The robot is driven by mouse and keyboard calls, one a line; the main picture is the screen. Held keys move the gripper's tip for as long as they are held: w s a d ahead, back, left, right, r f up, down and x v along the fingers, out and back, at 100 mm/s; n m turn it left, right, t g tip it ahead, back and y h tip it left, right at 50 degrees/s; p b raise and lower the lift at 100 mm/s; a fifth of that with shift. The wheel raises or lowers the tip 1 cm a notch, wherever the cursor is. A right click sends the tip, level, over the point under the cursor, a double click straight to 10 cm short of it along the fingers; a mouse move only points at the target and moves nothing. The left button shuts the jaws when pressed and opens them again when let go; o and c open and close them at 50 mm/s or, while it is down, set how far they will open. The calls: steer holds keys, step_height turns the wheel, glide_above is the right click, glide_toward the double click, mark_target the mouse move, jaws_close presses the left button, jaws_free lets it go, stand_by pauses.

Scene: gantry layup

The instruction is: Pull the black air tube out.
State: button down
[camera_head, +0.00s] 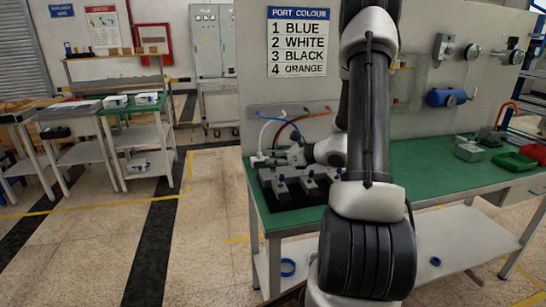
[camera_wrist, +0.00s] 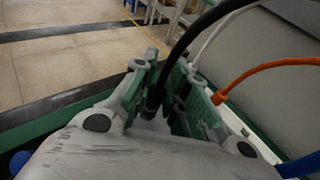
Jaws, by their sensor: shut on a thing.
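The black air tube (camera_wrist: 184,45) runs down between the two fingers of my gripper (camera_wrist: 160,88) in the wrist view. The fingers are shut on it, close to its lower end. In the head view my gripper (camera_head: 298,154) is low over the left end of the green bench, by the tubes. The black tube (camera_head: 285,125) arches there from the wall strip. A sign (camera_head: 298,41) lists port 3 as black.
An orange tube (camera_wrist: 262,66) and a white tube (camera_wrist: 216,33) run close beside my gripper. A blue tube (camera_wrist: 299,166) is at the lower right. A grey fixture (camera_head: 288,180) stands on the bench (camera_head: 400,170).

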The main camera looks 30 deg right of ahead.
steer(key=shift+r, duration=0.15)
steer(key=shift+r, duration=0.7)
steer(key=shift+r, duration=0.3)
steer(key=shift+r, duration=0.3)
steer(key=shift+r, duration=1.8)
